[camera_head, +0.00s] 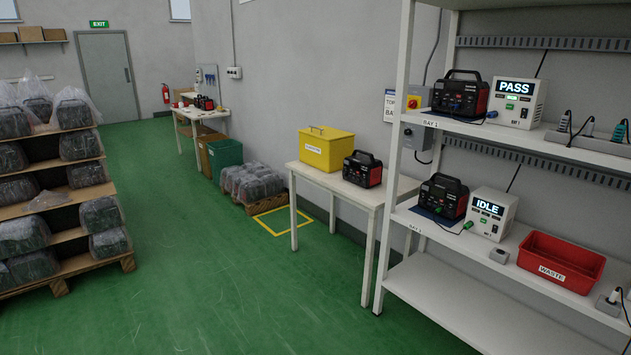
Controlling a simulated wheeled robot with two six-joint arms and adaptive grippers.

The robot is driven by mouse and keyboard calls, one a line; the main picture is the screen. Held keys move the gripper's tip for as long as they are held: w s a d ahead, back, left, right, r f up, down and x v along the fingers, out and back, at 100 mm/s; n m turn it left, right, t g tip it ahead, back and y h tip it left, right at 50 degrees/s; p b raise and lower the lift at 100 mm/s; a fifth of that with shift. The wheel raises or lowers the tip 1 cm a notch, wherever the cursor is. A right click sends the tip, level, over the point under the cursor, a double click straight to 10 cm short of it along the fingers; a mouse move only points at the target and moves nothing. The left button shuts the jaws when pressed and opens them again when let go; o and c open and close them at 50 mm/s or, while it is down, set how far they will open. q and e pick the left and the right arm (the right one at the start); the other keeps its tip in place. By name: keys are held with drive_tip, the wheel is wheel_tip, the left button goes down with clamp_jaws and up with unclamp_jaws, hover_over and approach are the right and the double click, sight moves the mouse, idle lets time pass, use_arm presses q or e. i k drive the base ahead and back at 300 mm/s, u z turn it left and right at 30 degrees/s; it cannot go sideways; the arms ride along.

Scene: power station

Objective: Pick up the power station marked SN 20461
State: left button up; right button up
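Several black power stations with red sides and top handles are in view; no SN label is legible at this size. One power station (461,93) stands on the upper shelf beside a tester (516,102) reading PASS. Another power station (443,197) stands on the lower shelf beside a tester (490,213) reading IDLE, with a green-ended plug near its front. A third power station (362,169) stands on a small white table. A smaller black and red unit, likely a power station, (204,102) sits on the far table. Neither gripper is in view.
A yellow lidded box (326,151) shares the small table (347,193). A red WASTE bin (560,262) is on the lower shelf (400,208). Wrapped goods on pallets (60,195) stand left. Green floor (200,280) is clear in the middle.

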sight(360, 166)
drive_tip(key=z, duration=0.4)
drive_tip(key=i, duration=2.55)
drive_tip(key=z, duration=0.55)
